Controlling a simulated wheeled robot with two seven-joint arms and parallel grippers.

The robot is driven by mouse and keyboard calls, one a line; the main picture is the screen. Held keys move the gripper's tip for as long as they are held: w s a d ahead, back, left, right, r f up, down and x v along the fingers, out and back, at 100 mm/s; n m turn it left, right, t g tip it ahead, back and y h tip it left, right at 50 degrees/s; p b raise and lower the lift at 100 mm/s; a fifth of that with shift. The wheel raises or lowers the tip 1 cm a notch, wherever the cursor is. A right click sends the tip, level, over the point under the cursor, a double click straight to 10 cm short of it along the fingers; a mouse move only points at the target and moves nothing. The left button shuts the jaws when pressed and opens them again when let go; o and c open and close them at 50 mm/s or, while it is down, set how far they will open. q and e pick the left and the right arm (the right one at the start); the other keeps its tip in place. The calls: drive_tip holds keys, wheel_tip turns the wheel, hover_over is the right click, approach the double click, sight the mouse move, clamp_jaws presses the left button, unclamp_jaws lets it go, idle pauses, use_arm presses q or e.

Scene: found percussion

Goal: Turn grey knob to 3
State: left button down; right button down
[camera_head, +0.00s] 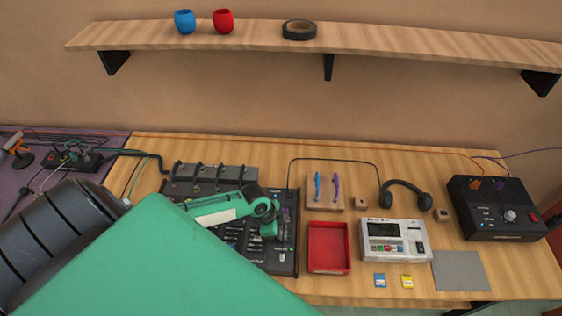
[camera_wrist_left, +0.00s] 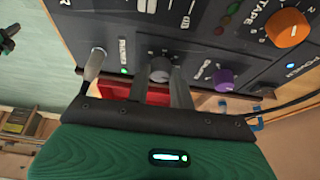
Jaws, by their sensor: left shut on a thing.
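The grey knob (camera_wrist_left: 160,68) sits on the face of the black mixer panel (camera_wrist_left: 215,48) in the left wrist view. My left gripper (camera_wrist_left: 160,80) has one finger on each side of the knob and is shut on it. The knob's mark and scale numbers are too small and covered to read. In the head view my left gripper (camera_head: 270,228) is over the right part of the black mixer (camera_head: 255,262), and the grey knob is hidden there. My right gripper is not in view.
A purple knob (camera_wrist_left: 224,79) and an orange knob (camera_wrist_left: 287,27) stand close beside the grey knob on the panel. A red tray (camera_head: 329,270) lies right of the mixer. A recorder (camera_head: 395,240) and a black box (camera_head: 497,215) are further right.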

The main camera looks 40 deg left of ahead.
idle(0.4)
use_arm(q)
drive_tip(key=c, duration=1.2)
unclamp_jaws()
drive_tip(key=shift+w, duration=0.1)
drive_tip(key=shift+c, duration=0.2)
drive_tip(key=shift+a+r, duration=0.2)
drive_tip(key=shift+r, duration=0.25)
drive_tip(key=b+v, duration=0.4)
drive_tip(key=v, duration=0.9)
drive_tip(key=shift+d+f, duration=0.1)
